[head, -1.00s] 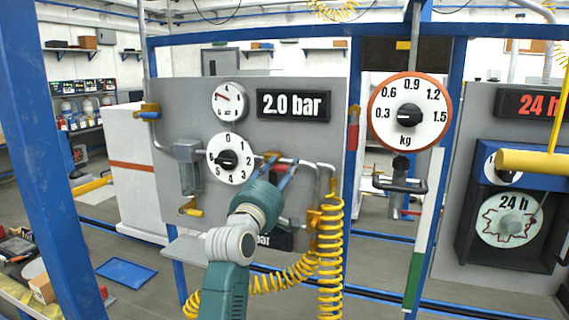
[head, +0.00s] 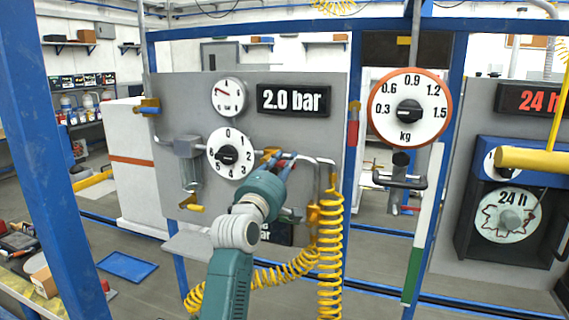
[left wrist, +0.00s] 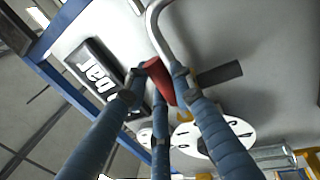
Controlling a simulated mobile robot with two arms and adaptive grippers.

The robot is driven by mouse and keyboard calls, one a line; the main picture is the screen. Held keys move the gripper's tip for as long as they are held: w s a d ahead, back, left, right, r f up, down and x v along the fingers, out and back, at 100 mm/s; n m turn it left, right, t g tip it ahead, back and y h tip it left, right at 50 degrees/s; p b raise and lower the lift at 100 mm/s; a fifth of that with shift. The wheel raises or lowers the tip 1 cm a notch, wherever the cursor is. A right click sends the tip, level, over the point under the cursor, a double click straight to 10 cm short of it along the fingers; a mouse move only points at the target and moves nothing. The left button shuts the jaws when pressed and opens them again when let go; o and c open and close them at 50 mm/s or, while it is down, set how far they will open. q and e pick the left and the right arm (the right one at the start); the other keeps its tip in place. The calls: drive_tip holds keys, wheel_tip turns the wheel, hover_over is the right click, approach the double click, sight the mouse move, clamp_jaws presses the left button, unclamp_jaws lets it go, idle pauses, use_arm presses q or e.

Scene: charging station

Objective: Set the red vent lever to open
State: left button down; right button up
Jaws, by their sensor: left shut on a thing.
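The red vent lever (left wrist: 164,82) shows in the left wrist view as a red piece between my fingertips, beside a bent chrome pipe (left wrist: 156,38). My left gripper (left wrist: 160,84) is shut on it, with its blue-grey fingers on both sides. In the head view my left gripper (head: 281,165) reaches the pipework on the grey panel (head: 300,135), right of the lower white dial. There the gripper hides most of the lever, and I cannot read its exact angle. My right gripper is not in view.
A yellow coiled hose (head: 331,255) hangs right of my gripper. A blue post (head: 62,160) stands at the left.

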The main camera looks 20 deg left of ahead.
use_arm(q)
drive_tip(key=shift+f, duration=0.1)
drive_tip(key=a+f+m+g+h+p, duration=0.1)
drive_tip(key=a+f+m, duration=0.1)
drive_tip(key=m, duration=0.8)
drive_tip(key=a+f+m+g+h+p, duration=0.1)
drive_tip(key=a+f+m+h, duration=0.1)
drive_tip(key=m, duration=0.8)
drive_tip(key=shift+a+f+g+p, duration=0.3)
drive_tip(key=shift+a+f+p, duration=0.15)
drive_tip(key=shift+f, duration=0.65)
drive_tip(key=shift+w+a, duration=0.1)
drive_tip(key=c, duration=1.5)
unclamp_jaws()
drive_tip(key=shift+a, duration=0.1)
